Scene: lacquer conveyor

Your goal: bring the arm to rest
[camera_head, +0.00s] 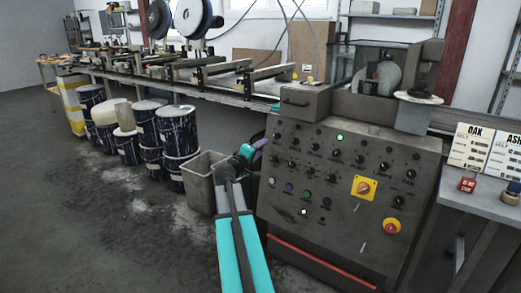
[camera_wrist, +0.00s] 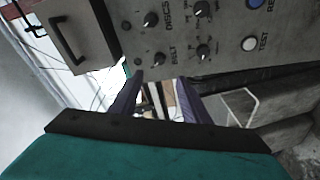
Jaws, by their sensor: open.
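My gripper (camera_head: 260,143) is at the end of my teal arm, just left of the upper left edge of the grey control panel (camera_head: 345,160). In the wrist view my gripper (camera_wrist: 160,95) shows two purple fingers standing apart, with only background between them. It is open and holds nothing. The panel's knobs, with labels such as BELT and TEST, fill the top of the wrist view close to the fingers. I cannot tell whether a fingertip touches the panel. In the head view the fingers are small and partly hidden by my arm.
A grey bin (camera_head: 199,183) stands below my gripper, left of the panel. Several dark blue drums (camera_head: 177,132) stand under the conveyor (camera_head: 215,80). A table with OAK (camera_head: 472,146) and ASH (camera_head: 507,157) signs is at the right. The floor at left is clear.

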